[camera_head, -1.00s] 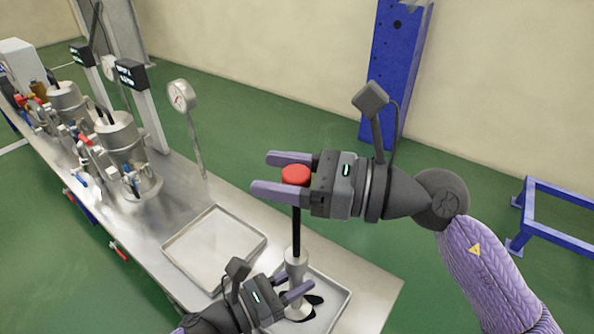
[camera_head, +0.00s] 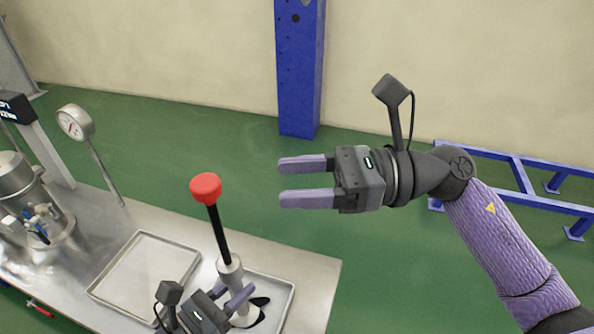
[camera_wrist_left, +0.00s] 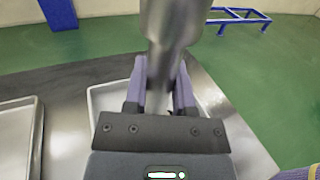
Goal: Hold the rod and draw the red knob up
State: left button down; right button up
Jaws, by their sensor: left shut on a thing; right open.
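The red knob (camera_head: 205,187) sits on top of a black shaft (camera_head: 219,235) that stands well out of the silver rod (camera_head: 230,272), leaning slightly left in the head view. My left gripper (camera_head: 240,297) is shut on the silver rod, low down above the right tray. In the left wrist view the rod (camera_wrist_left: 163,45) rises blurred between the two purple fingers (camera_wrist_left: 160,85). My right gripper (camera_head: 305,180) is open and empty, to the right of the red knob and apart from it. The rod's lower end is partly hidden by my left gripper.
An empty metal tray (camera_head: 103,285) lies left of the rod; another tray (camera_head: 287,299) with black parts lies under it. A gauge on a stand (camera_head: 75,122) and a steel vessel (camera_head: 20,185) stand further left. Open air surrounds the knob.

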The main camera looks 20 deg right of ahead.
pick_arm(q)
jog(key=shift+c, duration=1.8)
grip_release()
